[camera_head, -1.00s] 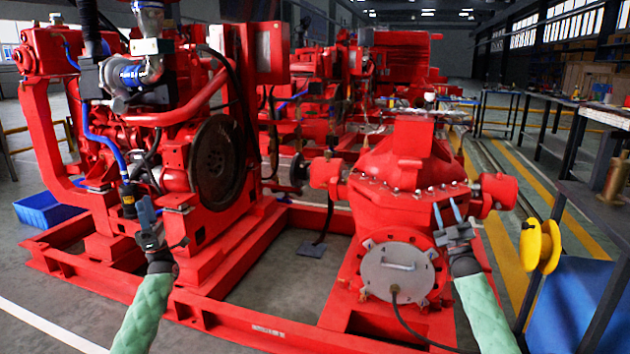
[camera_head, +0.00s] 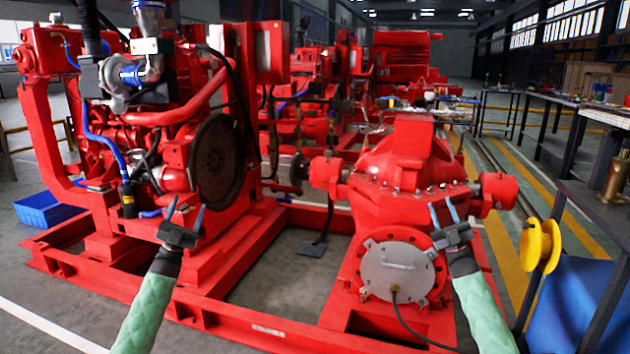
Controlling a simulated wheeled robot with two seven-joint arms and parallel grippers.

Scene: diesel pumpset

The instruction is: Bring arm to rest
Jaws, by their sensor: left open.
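My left gripper (camera_head: 185,216) is open and empty, its two fingers pointing up and apart. It is in front of the red diesel engine (camera_head: 150,110), over the near part of the red base frame. My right gripper (camera_head: 444,214) is also open and empty, with its fingers spread upward. It shows in front of the right side of the red pump (camera_head: 405,165). Both arms have green sleeves and come in from the bottom edge. Whether either gripper touches the machine cannot be told, but each appears apart from it.
The red base frame (camera_head: 250,328) spans the front. A round grey cover (camera_head: 395,272) with a cable is on the pump. A yellow spool (camera_head: 540,246) hangs by the workbench at right. A blue bin (camera_head: 45,211) is on the floor at left. Floor inside the frame is mostly clear.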

